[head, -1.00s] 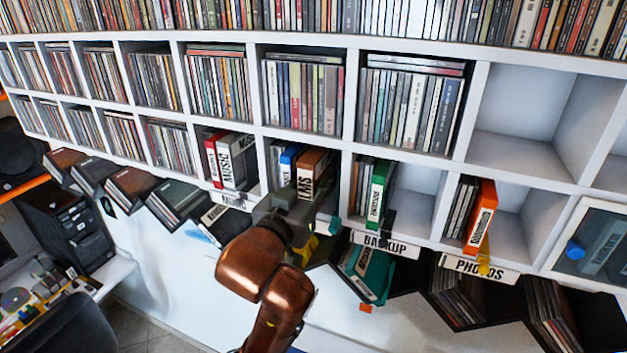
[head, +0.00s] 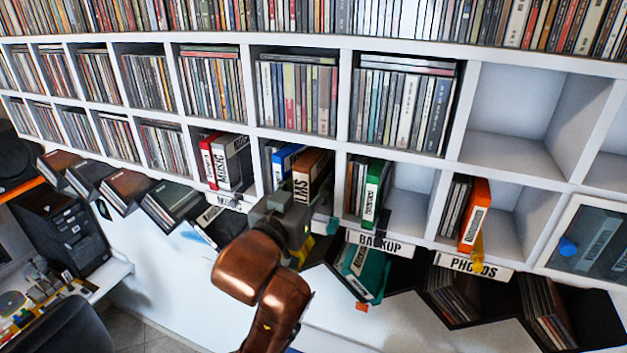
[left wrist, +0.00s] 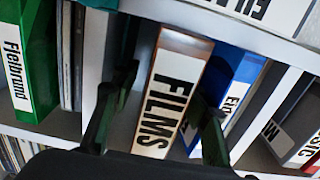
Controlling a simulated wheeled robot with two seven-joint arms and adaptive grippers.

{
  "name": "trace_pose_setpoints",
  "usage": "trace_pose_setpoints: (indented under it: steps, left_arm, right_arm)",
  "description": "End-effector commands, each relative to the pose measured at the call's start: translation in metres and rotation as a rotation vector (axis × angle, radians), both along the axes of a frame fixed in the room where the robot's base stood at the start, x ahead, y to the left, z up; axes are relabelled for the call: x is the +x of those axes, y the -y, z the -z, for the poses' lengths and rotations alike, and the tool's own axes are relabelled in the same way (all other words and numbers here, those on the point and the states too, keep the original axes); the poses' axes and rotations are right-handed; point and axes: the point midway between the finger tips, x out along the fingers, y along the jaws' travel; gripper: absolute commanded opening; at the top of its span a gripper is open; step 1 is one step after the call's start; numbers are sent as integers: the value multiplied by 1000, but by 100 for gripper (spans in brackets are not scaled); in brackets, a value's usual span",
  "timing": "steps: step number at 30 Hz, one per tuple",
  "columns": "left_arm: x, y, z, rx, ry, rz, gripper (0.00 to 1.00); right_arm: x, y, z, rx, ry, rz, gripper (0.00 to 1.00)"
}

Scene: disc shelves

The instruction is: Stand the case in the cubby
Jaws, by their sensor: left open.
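A brown case (head: 316,166) with a white FILMS label stands in a lower-row cubby (head: 264,165), beside a blue case (head: 287,158). In the left wrist view the brown case (left wrist: 176,92) shows its labelled spine and leans a little in the picture. My left gripper (head: 292,212) is in front of this cubby, below the case in the head view. In the left wrist view its fingers (left wrist: 160,112) are apart, one on each side of the FILMS spine. Whether they touch it I cannot tell. The gripper hides the lower part of the case. My right gripper is not in view.
A green case (head: 374,190) stands in the cubby to the right, above the BACKUP plate (head: 381,242). An orange case (head: 475,212) stands above the PHOTOS plate (head: 472,267). MUSIC cases (head: 232,158) stand to the left. Slanted bins (head: 362,272) hang below.

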Motion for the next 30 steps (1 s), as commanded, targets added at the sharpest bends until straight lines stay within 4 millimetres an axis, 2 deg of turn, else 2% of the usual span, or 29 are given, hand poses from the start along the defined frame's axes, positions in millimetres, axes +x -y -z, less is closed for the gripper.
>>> trace_pose_setpoints:
  steps: [8,14,21,30]
  left_arm:
    - [-5,-5,0,-1,-2,-5,44]
    - [-38,-16,-1,-2,2,-2,44]
    - [-92,-36,-1,-2,5,1,44]
    - [-109,-42,-2,-3,3,1,44]
  right_arm:
    - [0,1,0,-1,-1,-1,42]
    - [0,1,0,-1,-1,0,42]
    - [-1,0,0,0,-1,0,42]
    - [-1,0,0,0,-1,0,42]
